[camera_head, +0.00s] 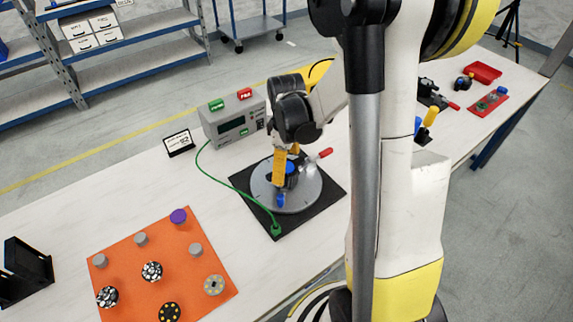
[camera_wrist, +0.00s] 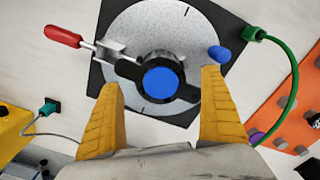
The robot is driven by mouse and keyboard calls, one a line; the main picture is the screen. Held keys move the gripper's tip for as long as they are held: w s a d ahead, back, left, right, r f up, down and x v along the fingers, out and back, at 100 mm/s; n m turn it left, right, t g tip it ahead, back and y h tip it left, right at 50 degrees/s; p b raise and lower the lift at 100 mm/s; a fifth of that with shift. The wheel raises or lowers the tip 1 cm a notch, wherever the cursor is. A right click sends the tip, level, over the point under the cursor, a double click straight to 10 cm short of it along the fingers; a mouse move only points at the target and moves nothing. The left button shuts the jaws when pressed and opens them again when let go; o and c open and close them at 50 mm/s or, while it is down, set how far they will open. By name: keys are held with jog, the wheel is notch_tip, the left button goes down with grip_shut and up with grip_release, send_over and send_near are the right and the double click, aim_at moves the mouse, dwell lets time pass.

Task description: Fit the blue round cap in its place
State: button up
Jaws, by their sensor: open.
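A blue round cap (camera_wrist: 163,84) shows as a blue disc at the centre of a black clamp fixture (camera_wrist: 128,68) on a grey round plate (camera_wrist: 190,30). In the head view the cap (camera_head: 291,167) is partly hidden by my gripper (camera_head: 286,170). My gripper (camera_wrist: 161,80) is open, with its yellow fingers spread on either side of the cap in the wrist view and nothing between them clearly held. I cannot tell how deep the cap sits or whether the fingers touch it. A smaller blue knob (camera_wrist: 219,54) stands near the plate's edge.
A red-handled lever (camera_wrist: 63,37) sticks out from the fixture. A green cable (camera_head: 228,185) runs from the grey control box (camera_head: 235,118) to the black mat (camera_head: 334,191). An orange mat (camera_head: 128,262) with several round parts lies front left. Bare table lies between.

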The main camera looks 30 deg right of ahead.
notch_tip(320, 180, up, 12)
dwell(0.6)
dwell(0.9)
